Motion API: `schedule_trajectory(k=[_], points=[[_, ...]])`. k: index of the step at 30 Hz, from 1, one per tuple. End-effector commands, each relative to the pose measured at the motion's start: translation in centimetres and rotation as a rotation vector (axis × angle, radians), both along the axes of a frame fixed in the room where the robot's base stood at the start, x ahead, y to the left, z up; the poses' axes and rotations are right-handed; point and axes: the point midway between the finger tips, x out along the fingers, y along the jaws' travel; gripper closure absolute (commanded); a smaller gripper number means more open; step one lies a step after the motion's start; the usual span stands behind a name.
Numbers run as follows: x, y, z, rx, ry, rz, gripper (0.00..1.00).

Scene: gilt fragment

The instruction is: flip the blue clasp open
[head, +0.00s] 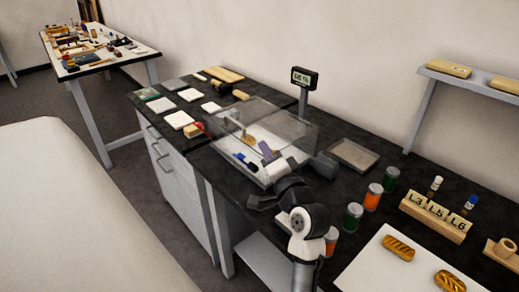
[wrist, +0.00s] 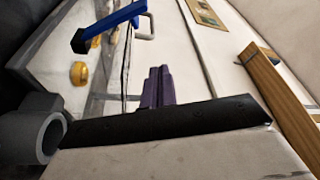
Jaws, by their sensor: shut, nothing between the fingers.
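The blue clasp (head: 238,157) is on the near side of a clear-walled case (head: 285,122) on the dark counter. In the wrist view the clasp (wrist: 108,27) is a blue bar at the upper left, beside a grey metal loop. Whether it is latched I cannot tell. My gripper (head: 267,150) shows purple fingers at the case's near side, right of the clasp. In the wrist view the fingers (wrist: 156,85) are together and empty, with a visible gap to the clasp in the picture. Golden lumps (wrist: 78,73) show through the case wall.
A small display (head: 304,78) stands on a post behind the case. A grey tray (head: 353,155), several jars (head: 372,197) and a labelled wooden block (head: 432,216) are to the right.

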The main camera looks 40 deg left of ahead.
Motion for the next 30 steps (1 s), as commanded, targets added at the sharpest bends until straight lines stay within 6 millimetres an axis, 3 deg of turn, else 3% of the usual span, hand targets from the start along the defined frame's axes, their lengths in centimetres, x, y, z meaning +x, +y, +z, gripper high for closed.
schedule_trajectory(k=[3,10,30], points=[[-1.0,-2.6,-1.0,0.001,0.0,-0.002,1.0],[-2.1,-5.5,-1.3,0.001,0.0,0.0,1.0],[-2.5,-6.2,-1.3,0.001,-0.001,0.002,1.0]])
